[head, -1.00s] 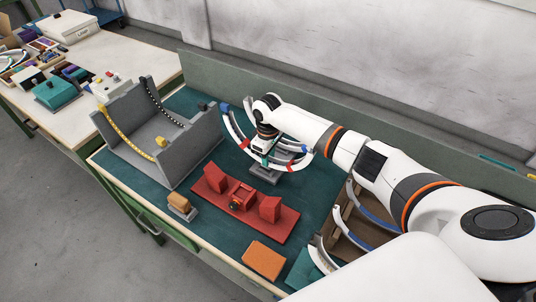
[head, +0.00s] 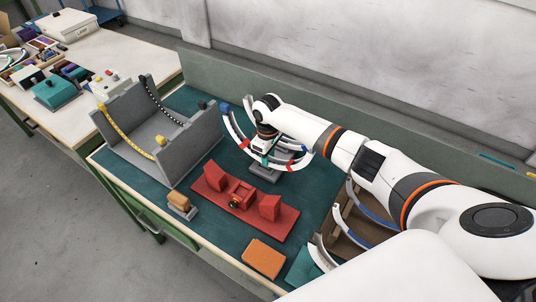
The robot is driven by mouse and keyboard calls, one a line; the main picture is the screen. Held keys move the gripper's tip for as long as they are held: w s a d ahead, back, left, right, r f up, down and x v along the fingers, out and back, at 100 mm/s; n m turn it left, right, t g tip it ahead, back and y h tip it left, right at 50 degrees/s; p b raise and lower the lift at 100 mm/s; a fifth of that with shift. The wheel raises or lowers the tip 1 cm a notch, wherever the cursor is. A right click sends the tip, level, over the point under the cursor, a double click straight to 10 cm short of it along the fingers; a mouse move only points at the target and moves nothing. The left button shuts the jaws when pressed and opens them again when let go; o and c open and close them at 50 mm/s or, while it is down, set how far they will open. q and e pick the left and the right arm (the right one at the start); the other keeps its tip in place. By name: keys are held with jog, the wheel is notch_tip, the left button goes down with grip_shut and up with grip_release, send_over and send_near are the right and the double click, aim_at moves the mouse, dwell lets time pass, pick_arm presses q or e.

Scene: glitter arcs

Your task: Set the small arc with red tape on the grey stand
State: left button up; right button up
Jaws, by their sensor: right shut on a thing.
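A small white arc with red tape (head: 244,143) and blue ends curves around my right gripper (head: 267,154) in the head view. The right gripper points down and is shut on the arc near its middle; the fingers partly hide the grip. The grey stand (head: 262,176) lies low on the green mat just under and in front of the arc. The arm and arc cover part of it, and I cannot tell whether the arc touches it. My left gripper is not in view.
A grey rack (head: 192,150) with a yellow and a black dotted arc stands at left. A red fixture (head: 215,178) lies in front of the stand. An orange block (head: 263,258) and a small orange-topped piece (head: 179,200) are near the front edge. A wooden box (head: 343,243) holds arcs at right.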

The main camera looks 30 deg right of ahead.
jog(key=shift+f, duration=0.4)
dwell(0.3)
jog(key=o, duration=1.1)
jog(key=shift+r, duration=0.1)
notch_tip(320, 180, up, 7)
jog(key=p, duration=0.7)
jog(key=shift+r+p, duration=0.2)
jog(key=shift+p, duration=0.2)
